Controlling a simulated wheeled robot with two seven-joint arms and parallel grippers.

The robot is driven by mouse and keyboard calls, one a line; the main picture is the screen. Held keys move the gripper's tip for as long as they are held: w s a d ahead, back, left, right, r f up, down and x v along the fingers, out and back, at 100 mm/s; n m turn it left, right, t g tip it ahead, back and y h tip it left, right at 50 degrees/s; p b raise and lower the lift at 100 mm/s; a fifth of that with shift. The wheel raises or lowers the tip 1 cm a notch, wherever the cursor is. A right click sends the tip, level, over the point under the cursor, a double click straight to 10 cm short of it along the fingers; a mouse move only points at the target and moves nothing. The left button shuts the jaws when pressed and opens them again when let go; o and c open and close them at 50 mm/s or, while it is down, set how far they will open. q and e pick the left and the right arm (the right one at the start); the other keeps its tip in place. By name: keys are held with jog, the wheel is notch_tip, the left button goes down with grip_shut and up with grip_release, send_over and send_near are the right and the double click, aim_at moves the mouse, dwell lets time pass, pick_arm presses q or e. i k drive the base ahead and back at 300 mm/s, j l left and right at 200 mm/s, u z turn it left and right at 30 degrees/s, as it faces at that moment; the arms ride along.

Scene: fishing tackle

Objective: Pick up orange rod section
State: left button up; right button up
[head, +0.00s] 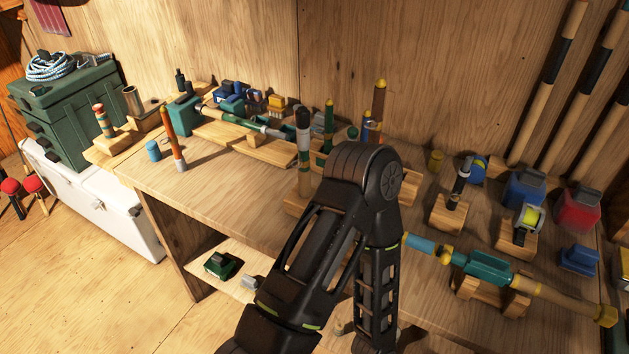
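A long rod with a teal grip (480,268) lies across a wooden cradle at the right. Reels on wooden stands (449,212) are behind it. A green tackle box (70,120) sits on a white cooler (90,205) at the left. Bare bench top lies front left.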

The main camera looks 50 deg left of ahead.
aim_at(179, 159)
jog(key=i+u, duration=0.1)
jog(key=u, duration=1.95)
jog(key=i+j, duration=0.15)
jog(key=j, duration=0.25)
jog(key=i+j, duration=0.1)
jog(key=j, duration=0.35)
jog(key=i+j, duration=0.15)
jog(key=j, duration=0.25)
jog(key=i+j, duration=0.1)
jog(key=j, duration=0.35)
jog(key=i+j, duration=0.15)
jog(key=j, duration=0.25)
jog(key=i+j, duration=0.1)
jog(key=j, duration=0.35)
jog(key=i+j+z, duration=0.1)
jog(key=j, duration=0.3)
jog(key=z, duration=1.4)
